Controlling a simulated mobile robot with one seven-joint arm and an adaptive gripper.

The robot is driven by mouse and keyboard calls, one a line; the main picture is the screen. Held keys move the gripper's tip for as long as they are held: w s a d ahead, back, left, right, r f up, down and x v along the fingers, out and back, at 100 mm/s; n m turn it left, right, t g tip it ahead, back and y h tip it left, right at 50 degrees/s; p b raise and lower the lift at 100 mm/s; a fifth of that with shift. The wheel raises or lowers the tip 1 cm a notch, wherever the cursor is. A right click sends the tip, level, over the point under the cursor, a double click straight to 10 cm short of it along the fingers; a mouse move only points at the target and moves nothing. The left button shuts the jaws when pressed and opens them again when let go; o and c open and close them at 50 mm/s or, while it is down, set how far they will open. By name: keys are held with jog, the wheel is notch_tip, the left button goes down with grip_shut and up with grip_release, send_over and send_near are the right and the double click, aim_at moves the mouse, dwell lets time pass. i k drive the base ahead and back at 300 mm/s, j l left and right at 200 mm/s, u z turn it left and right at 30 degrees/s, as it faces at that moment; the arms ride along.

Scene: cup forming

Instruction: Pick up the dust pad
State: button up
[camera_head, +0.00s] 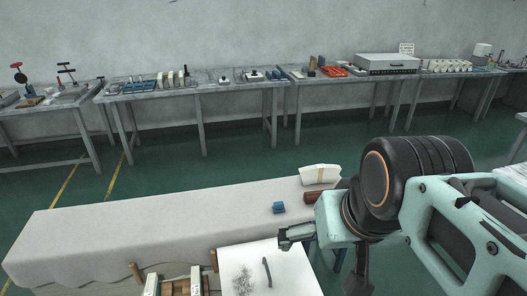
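A small blue block-like thing (278,208) sits on the cloth-covered table (150,222), towards its right end. A white, slightly fan-shaped thing (320,174) lies at the table's far right corner. I cannot tell for sure which of these is the dust pad. The dark end of my gripper (290,238) reaches in from the right, nearer to me than the blue thing and apart from it in the picture. It seems to be above the white sheet. The arm hides much of the gripper, and its finger opening is not clear.
A brown block (314,197) lies beside the white thing, partly behind my arm. A white sheet (293,268) at the front bears grey crumbs (243,280) and a dark stick (267,272). A wooden frame (180,284) stands left of it. The cloth's left side is bare.

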aim_at(278, 208)
jog(key=k+j+z, duration=0.2)
jog(key=j, duration=0.2)
jog(key=i+l+z, duration=0.15)
jog(key=l+z, duration=0.2)
jog(key=i+l+z, duration=0.15)
jog(key=z, duration=0.25)
jog(key=i+l+z, duration=0.2)
jog(key=z, duration=0.15)
jog(key=i+l+z, duration=0.15)
jog(key=i, duration=0.3)
jog(key=i+l+z, duration=0.15)
jog(key=i, duration=0.3)
jog(key=i+u, duration=0.15)
jog(key=u, duration=0.25)
jog(key=i+u, duration=0.15)
jog(key=u, duration=0.2)
jog(key=i+l+u, duration=0.1)
jog(key=u, duration=0.3)
jog(key=i+u, duration=0.15)
jog(key=u, duration=0.25)
jog(key=i+l+u, duration=0.1)
jog(key=u, duration=0.3)
jog(key=i+l+u, duration=0.1)
jog(key=u, duration=0.25)
jog(key=i+l+u, duration=0.1)
jog(key=i+u, duration=0.15)
jog(key=u, duration=0.15)
jog(key=i+l+u, duration=0.45)
jog(key=u, duration=0.3)
